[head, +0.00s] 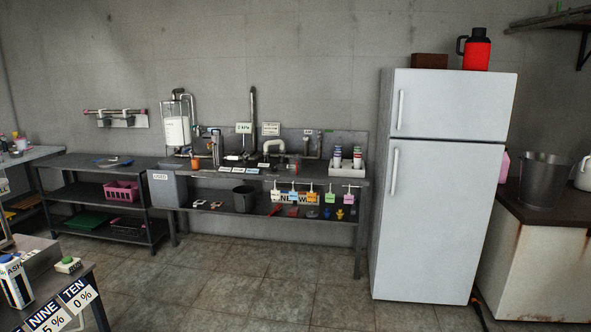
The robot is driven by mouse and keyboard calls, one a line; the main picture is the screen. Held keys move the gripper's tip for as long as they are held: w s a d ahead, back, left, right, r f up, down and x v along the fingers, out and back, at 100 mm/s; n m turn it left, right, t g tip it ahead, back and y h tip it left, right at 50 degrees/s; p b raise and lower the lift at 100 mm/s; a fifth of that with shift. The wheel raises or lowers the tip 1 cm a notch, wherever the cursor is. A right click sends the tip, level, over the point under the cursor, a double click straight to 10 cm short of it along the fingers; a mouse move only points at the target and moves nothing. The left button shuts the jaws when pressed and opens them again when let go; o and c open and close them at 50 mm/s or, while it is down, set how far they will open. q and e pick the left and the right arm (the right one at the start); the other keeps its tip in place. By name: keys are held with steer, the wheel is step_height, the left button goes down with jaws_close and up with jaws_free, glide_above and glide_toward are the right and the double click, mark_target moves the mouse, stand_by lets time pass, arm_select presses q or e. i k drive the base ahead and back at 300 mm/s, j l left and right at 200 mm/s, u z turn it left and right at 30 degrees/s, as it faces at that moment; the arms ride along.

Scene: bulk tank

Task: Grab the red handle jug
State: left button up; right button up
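A red jug (477,52) with a black lid and a black side handle stands upright on top of the white fridge (440,180), near its right end. Its handle points left in the picture. I see no jug with a clearly red handle. Neither of my grippers shows in the head view, and nothing touches the jug.
A brown box (429,61) sits left of the jug on the fridge. A metal bucket (545,184) stands on a counter at right. A cluttered workbench (365,184) lines the back wall. A small table (90,275) is at lower left. The middle floor is clear.

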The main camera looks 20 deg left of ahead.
mark_target(294, 161)
steer(key=i+j+u, duration=0.3)
steer(key=i, duration=0.65)
steer(key=i+u, duration=0.3)
steer(key=i, duration=2.1)
steer(key=i+j+z, duration=0.2)
steer(key=i, duration=0.25)
steer(key=i+z, duration=0.2)
steer(key=i, duration=0.25)
steer(key=i+j+z, duration=0.2)
steer(key=i, duration=0.2)
